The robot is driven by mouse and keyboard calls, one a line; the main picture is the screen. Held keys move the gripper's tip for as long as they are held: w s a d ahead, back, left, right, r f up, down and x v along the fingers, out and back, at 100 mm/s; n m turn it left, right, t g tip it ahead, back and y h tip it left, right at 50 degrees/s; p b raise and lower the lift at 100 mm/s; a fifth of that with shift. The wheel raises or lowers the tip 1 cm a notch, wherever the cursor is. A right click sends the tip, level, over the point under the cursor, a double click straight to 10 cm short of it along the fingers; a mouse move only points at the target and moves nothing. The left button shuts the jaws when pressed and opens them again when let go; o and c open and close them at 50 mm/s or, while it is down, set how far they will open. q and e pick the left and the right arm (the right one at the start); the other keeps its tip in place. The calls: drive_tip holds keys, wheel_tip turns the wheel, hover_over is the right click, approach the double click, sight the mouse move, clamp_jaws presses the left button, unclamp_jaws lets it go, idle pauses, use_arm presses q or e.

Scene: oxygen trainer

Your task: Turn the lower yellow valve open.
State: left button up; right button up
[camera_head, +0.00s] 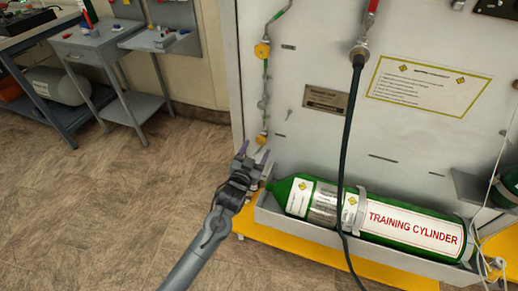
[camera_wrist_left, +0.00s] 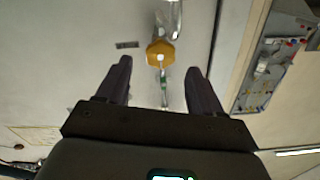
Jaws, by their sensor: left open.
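The lower yellow valve (camera_head: 262,138) is on a thin pipe at the left side of the pale panel. My left gripper (camera_head: 254,154) is open and empty, with its fingertips just below and left of this valve in the head view. In the left wrist view a yellow knob (camera_wrist_left: 160,53), apparently this valve, shows ahead between the two open fingers (camera_wrist_left: 160,72). It looks apart from both fingers. The upper yellow valve (camera_head: 262,50) is higher on the same pipe line. My right gripper is not in view.
A green training cylinder (camera_head: 330,207) lies in a grey tray at the panel's foot, close to the right of my left gripper. A dark hose (camera_head: 351,130) hangs in front of the panel. Grey side tables (camera_head: 92,42) stand at the far left. The floor (camera_head: 90,200) between is clear.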

sight(260, 141)
use_arm(q)
drive_tip(key=shift+b+x, duration=0.7)
drive_tip(key=shift+x, duration=1.15)
drive_tip(key=c, duration=1.1)
drive_tip(key=shift+o, duration=0.2)
drive_tip(key=shift+r+n+p, duration=0.2)
drive_tip(key=shift+n+p, duration=1.1)
drive_tip(key=shift+p, duration=0.15)
drive_tip(key=n+p, duration=0.2)
drive_tip(key=shift+f+n, duration=0.1)
drive_tip(key=shift+n, duration=0.3)
drive_tip(key=shift+a+f+n+p, duration=0.1)
drive_tip(key=shift+n+p, duration=0.25)
drive_tip(key=shift+n, duration=0.35)
drive_tip(key=o, duration=1.1)
drive_tip(key=shift+c, duration=0.2)
